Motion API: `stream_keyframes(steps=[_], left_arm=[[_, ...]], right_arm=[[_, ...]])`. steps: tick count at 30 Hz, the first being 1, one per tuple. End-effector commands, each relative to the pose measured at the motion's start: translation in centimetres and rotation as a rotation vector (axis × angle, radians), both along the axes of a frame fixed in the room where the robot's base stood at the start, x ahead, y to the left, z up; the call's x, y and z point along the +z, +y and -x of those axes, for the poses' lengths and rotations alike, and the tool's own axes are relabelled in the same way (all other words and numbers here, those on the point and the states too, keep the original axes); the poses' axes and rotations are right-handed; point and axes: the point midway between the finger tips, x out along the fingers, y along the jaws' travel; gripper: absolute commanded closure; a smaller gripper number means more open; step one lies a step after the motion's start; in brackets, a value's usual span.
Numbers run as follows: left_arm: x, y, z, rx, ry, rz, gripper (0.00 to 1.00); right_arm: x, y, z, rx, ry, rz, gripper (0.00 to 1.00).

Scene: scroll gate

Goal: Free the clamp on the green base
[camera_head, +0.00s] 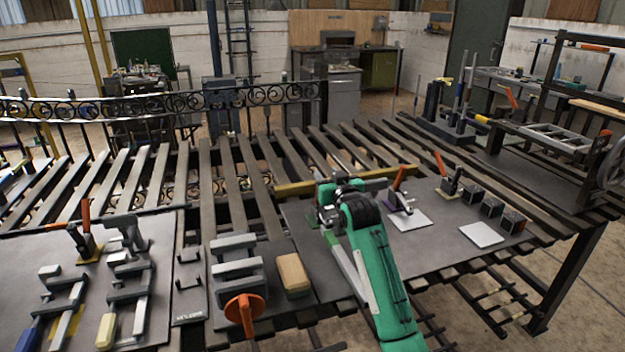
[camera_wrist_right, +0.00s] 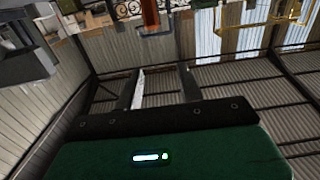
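My right gripper (camera_head: 328,212) is over the left part of the right-hand plate, at the end of my green arm. In the right wrist view its two dark fingers (camera_wrist_right: 160,85) are apart with nothing clearly held. An orange handle (camera_wrist_right: 150,14) stands beyond the fingertips there; which clamp it belongs to is unclear. No green clamp base can be made out in the head view; my arm hides part of the plate. A clamp with an orange handle on a purple base (camera_head: 399,207) stands just right of my arm. My left gripper is not in view.
Another orange-handled clamp (camera_head: 449,183) stands farther right beside dark blocks (camera_head: 490,207). A left plate (camera_head: 165,240) holds one more with a yellow base (camera_head: 89,252), and C-clamps. A tan block (camera_head: 293,273) and an orange knob (camera_head: 245,309) lie left of my arm.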

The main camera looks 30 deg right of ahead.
Motion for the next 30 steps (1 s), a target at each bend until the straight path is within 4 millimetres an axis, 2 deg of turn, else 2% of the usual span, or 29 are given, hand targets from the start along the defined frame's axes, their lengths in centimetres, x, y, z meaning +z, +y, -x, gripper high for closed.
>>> stream_keyframes(steps=[2, 5, 8, 16, 17, 24, 30], left_arm=[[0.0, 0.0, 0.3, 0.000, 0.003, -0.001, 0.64], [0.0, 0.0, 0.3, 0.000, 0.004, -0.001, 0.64], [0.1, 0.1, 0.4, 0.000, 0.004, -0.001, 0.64], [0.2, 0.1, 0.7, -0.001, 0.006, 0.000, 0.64], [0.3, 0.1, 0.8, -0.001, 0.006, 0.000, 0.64], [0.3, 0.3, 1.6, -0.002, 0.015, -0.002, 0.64], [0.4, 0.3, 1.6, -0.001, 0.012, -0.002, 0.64]], right_arm=[[0.2, -0.2, -0.1, -0.003, -0.011, -0.002, 0.62], [-0.7, -0.3, -0.1, -0.003, -0.009, -0.002, 0.62], [-2.3, -0.3, -0.1, -0.003, -0.007, -0.002, 0.62], [-8.2, -0.2, 0.0, -0.003, -0.005, -0.003, 0.62], [-7.5, -0.4, -0.8, -0.003, -0.012, -0.001, 0.62], [-7.5, -1.3, -4.7, -0.003, -0.009, -0.001, 0.62], [-7.7, -1.8, -6.6, -0.003, -0.008, -0.001, 0.62]])
